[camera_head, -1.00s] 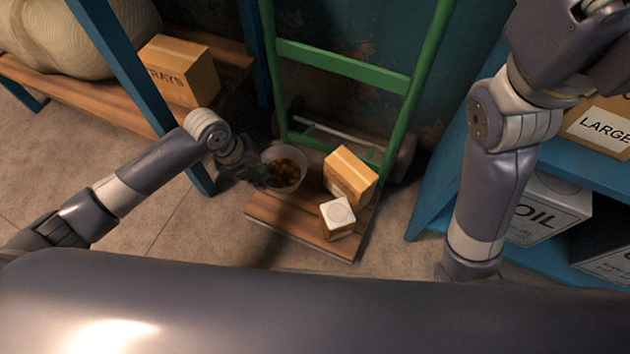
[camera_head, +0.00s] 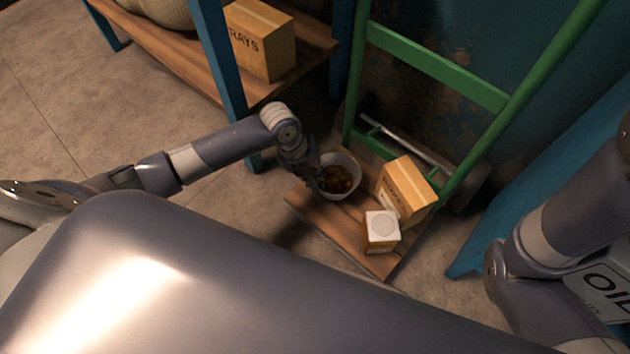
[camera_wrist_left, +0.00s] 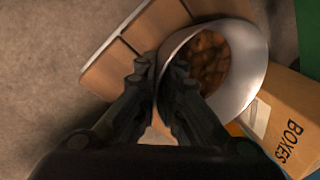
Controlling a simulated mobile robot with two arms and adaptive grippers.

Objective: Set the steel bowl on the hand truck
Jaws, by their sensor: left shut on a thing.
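The steel bowl (camera_head: 353,165), with brown lumps inside, is at the left part of the hand truck's wooden platform (camera_head: 318,209) in the head view. I cannot tell whether its base touches the boards. My left gripper (camera_head: 318,178) is shut on the bowl's near-left rim. In the left wrist view the fingers (camera_wrist_left: 163,85) pinch the wall of the bowl (camera_wrist_left: 240,88), one inside and one outside. The hand truck has a green frame (camera_head: 436,66). My right arm shows at the right edge, but its gripper is out of view.
A cardboard box (camera_head: 405,190) and a small white-topped box (camera_head: 381,231) stand on the platform right of the bowl. A blue-posted shelf (camera_head: 222,66) holds a carton (camera_head: 260,42) on the left. An OIL box (camera_head: 606,285) is at lower right.

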